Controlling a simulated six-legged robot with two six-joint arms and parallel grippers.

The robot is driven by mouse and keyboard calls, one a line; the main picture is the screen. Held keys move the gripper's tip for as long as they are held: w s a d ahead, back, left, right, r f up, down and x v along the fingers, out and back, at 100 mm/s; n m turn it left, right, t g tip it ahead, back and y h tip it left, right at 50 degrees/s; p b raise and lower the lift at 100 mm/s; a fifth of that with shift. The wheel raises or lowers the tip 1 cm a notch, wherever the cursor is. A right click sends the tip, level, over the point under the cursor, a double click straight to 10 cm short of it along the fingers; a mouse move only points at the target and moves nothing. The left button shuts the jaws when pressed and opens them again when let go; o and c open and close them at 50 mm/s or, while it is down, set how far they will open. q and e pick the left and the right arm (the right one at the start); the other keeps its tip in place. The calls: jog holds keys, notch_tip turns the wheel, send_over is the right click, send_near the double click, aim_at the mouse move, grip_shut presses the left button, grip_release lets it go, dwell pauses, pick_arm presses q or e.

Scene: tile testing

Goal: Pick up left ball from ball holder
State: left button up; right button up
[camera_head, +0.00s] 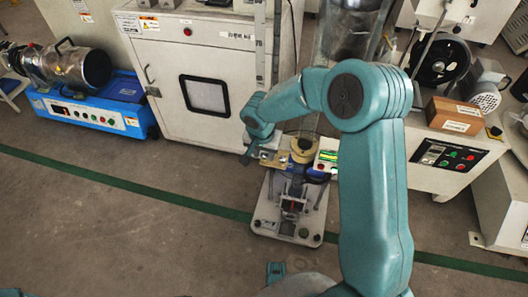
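My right arm rises from the bottom right, bends over and reaches down to the left. Its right gripper (248,156) is small in view, at the left side of the top of a testing device (289,210) standing on the floor. Whether its fingers are apart or closed is too small to tell. A round tan part (303,150) with a dark centre sits at the device's top, just right of the gripper. I cannot make out the ball holder or the left ball for sure; the arm may hide part of them. My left gripper is not in view.
A white cabinet (222,50) with a dark window stands behind the device. A blue machine (92,105) is at the left. A control box (447,156) with a brown block (455,116) is at the right. The floor (120,225) in front is clear, crossed by a green line.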

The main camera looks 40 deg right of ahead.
jog(key=shift+c, duration=0.3)
jog(key=c, duration=0.5)
jog(key=shift+r, duration=0.1)
jog(key=shift+w+d+p+v, duration=0.15)
jog(key=shift+p+v, duration=0.3)
jog(key=shift+v, duration=0.35)
jog(key=shift+w+d+p+v, duration=0.1)
jog(key=shift+p+v, duration=0.3)
jog(key=shift+v, duration=0.4)
jog(key=d+p+v, duration=0.1)
jog(key=p+v, duration=0.2)
jog(key=v, duration=0.3)
jog(key=shift+a, duration=0.5)
jog(key=shift+r, duration=0.15)
